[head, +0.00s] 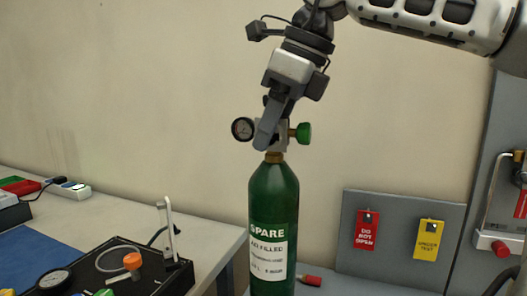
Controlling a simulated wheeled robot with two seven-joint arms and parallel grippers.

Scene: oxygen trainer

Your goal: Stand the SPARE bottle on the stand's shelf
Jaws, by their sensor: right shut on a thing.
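The SPARE bottle (273,205) is a dark green cylinder with a white label reading SPARE. It hangs upright in the middle of the head view, with its lower end cut off by the bottom edge. On its neck sit a valve head with a round gauge (243,128) on the left and a green knob (304,133) on the right. My right gripper (268,135) comes down from above and is shut on the bottle's valve head. The stand's shelf cannot be made out. My left gripper is not in view.
A table (215,235) at the left holds a black panel (165,268) with an orange knob and an upright metal post. A grey board (395,215) with a red DO NOT OPEN tag (367,230) and a yellow tag (428,240) stands behind at the right.

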